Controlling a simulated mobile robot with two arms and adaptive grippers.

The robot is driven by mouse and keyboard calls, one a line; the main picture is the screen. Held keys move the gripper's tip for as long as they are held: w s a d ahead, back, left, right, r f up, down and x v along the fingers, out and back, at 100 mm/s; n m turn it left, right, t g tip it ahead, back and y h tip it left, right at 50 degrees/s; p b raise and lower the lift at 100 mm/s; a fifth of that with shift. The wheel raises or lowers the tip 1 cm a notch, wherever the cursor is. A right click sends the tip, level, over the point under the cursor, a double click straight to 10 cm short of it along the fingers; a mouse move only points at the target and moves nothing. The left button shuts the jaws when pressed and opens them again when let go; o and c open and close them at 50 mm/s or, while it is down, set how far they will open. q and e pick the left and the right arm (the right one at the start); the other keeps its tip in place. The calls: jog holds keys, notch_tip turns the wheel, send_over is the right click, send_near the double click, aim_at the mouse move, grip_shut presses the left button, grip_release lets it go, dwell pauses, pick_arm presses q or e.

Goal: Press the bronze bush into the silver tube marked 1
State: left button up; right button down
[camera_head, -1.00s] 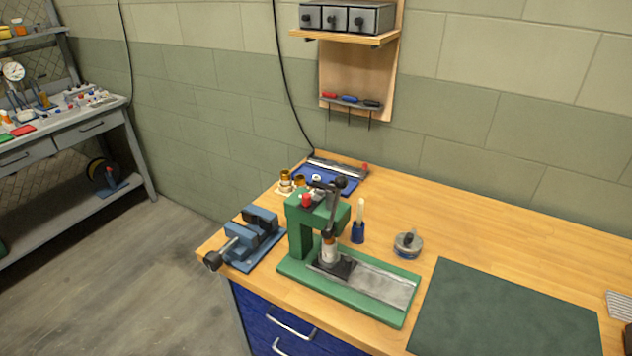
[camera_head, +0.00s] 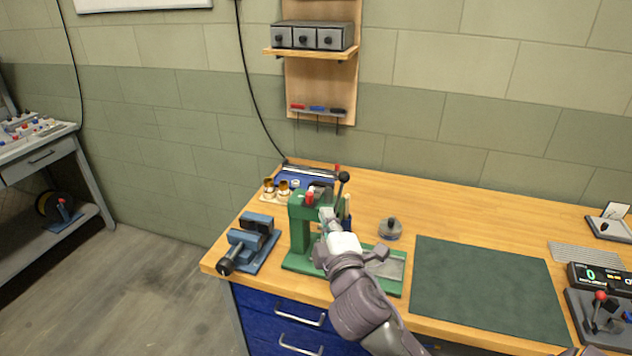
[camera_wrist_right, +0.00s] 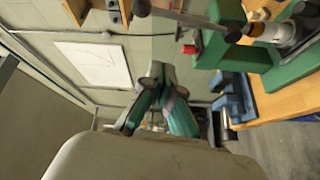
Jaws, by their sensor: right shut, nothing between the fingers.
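The green arbor press (camera_head: 299,232) stands on the wooden bench, its black-knobbed lever (camera_head: 343,178) raised. My right gripper (camera_head: 326,214) is shut and empty, in front of the press head below the lever knob. It also shows shut in the right wrist view (camera_wrist_right: 160,88), apart from the press (camera_wrist_right: 285,72). A silver cylinder (camera_wrist_right: 284,33), apparently the tube, stands at the press in that view; no number is readable. My arm hides it in the head view. Bronze-coloured bushes (camera_head: 284,188) stand on a small block behind the press. My left gripper is out of view.
A blue vise (camera_head: 256,243) stands left of the press. A round grey pot (camera_head: 390,229) and a dark green mat (camera_head: 486,285) lie to its right. A blue tray (camera_head: 292,181) lies behind. A control box with levers (camera_head: 600,312) is at the far right.

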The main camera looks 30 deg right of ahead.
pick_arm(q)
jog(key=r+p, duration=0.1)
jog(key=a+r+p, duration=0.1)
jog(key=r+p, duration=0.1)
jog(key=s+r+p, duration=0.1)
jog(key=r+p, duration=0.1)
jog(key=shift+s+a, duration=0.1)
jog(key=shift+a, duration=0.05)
pick_arm(e)
jog(key=w+d+r+t, duration=0.1)
jog(key=w+d+r, duration=0.2)
jog(key=w+d, duration=0.2)
jog(key=shift+w+d+r+n, duration=0.2)
jog(key=shift+w+d+n, duration=0.15)
jog(key=shift+w, duration=0.4)
jog(key=shift+w, duration=0.1)
